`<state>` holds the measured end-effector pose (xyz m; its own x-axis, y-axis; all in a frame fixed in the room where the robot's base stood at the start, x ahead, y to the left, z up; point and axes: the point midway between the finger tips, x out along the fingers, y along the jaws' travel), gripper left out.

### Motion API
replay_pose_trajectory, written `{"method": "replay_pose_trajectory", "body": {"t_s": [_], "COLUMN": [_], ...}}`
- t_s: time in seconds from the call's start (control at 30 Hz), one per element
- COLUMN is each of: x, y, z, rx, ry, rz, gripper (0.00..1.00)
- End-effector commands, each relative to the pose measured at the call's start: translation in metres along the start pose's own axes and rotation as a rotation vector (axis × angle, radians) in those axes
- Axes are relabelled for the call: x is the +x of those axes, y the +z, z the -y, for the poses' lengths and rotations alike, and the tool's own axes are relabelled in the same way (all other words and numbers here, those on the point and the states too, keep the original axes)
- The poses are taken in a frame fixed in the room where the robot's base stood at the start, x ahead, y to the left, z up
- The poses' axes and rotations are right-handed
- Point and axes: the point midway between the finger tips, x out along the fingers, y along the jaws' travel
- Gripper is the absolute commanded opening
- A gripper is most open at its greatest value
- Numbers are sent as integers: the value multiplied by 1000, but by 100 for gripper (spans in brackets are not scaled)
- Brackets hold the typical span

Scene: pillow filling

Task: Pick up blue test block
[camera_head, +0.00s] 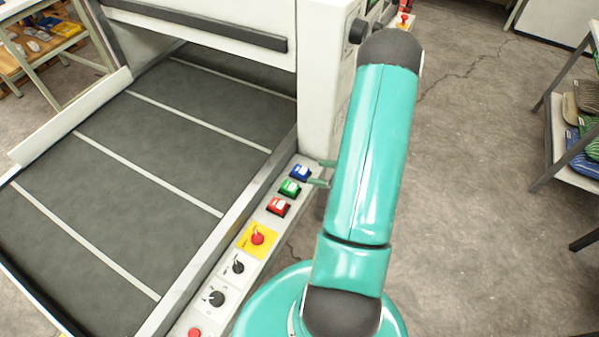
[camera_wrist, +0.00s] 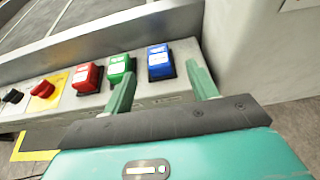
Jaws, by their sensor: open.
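The blue test block (camera_head: 300,172) sits on the machine's side rail, at the far end of a row with a green block (camera_head: 289,188) and a red block (camera_head: 278,206). In the wrist view the blue block (camera_wrist: 159,61) has a white label on top and lies ahead of the open fingers, between their lines. My gripper (camera_wrist: 163,85) is open and empty. Its left finger overlaps the green block (camera_wrist: 118,70) in the picture; I cannot tell whether they touch. In the head view the fingers (camera_head: 322,173) show just right of the blue block; my arm hides the rest.
The rail (camera_head: 222,262) also carries a yellow-plated red knob (camera_head: 257,238), black dials and a red button. A white machine housing (camera_head: 325,70) rises just beyond the blue block. A striped dark conveyor bed (camera_head: 150,170) lies left. A shelf (camera_head: 565,150) stands right, with free floor before it.

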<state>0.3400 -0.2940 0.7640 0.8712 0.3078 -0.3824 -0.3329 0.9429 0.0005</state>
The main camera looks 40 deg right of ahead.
Motion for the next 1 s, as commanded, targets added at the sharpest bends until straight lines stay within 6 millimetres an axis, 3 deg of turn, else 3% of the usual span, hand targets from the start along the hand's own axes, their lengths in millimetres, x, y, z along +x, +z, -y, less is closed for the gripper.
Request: {"method": "replay_pose_trajectory", "body": {"t_s": [0.4, 0.67, 0.9, 1.0], "x": [54, 57, 56, 56], "y": [1, 1, 1, 1], "z": [-5, -5, -5, -5], "rx": [-4, -3, -3, -3], "ry": [5, 2, 2, 2], "rz": [0, 0, 0, 0], "gripper": [58, 58, 13, 10]}}
